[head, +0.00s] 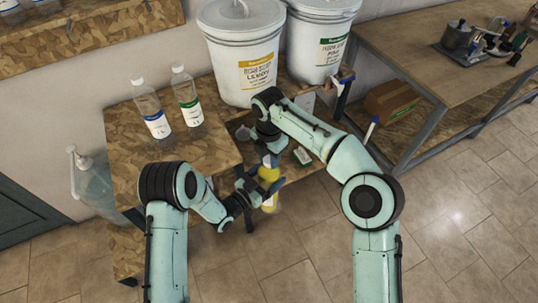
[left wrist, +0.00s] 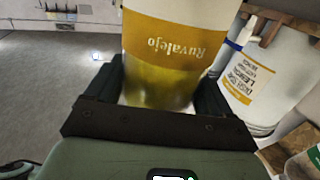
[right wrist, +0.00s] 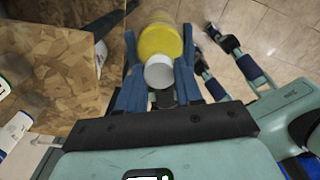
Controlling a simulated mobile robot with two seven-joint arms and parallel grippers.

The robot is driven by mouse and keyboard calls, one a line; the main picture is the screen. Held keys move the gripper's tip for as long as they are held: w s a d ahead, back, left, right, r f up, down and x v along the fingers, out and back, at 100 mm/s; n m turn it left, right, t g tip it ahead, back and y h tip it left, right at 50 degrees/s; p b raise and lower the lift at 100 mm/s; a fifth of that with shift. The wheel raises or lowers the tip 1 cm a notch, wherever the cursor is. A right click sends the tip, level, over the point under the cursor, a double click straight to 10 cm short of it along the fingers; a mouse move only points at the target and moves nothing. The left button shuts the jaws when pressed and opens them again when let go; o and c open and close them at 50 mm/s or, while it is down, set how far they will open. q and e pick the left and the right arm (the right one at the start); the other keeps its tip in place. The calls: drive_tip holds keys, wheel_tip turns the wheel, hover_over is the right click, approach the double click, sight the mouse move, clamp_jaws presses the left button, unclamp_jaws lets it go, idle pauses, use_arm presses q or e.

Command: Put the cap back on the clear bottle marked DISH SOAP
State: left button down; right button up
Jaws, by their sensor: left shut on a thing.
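The clear bottle (head: 269,202) holds yellow liquid and has a yellow-and-white label. In the left wrist view, the band of the held bottle (left wrist: 165,45) reads "Ruvalejo" upside down. My left gripper (head: 249,189) is shut around its side, off the table's front edge. In the right wrist view, the white cap (right wrist: 159,72) lines up with the top of the bottle (right wrist: 160,38). The fingers of my right gripper (right wrist: 160,85) lie on both sides of the cap. I cannot tell whether they touch it, or whether the cap is seated. DISH SOAP is not readable on this bottle.
Two clear bottles, one blue-labelled (head: 152,112) and one green-labelled (head: 187,102), stand on the raised board at left. A lemon drum (head: 240,60) and a green-labelled drum (head: 320,40) stand behind. A sponge-like item (head: 302,155) lies right of the grippers. A workbench (head: 430,50) stands at right.

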clamp_jaws()
drive_tip(key=m, duration=0.2)
drive_tip(key=shift+r+m, duration=0.1)
drive_tip(key=shift+m, duration=0.2)
drive_tip(key=m, duration=0.6)
drive_tip(key=shift+m, duration=0.4)
drive_tip(key=m, duration=0.4)
drive_tip(key=shift+m, duration=0.4)
drive_tip(key=m, duration=0.7)
drive_tip(key=o, duration=1)
unclamp_jaws()
drive_tip(key=shift+o, duration=0.2)
wheel_tip(320, 180, up, 12)
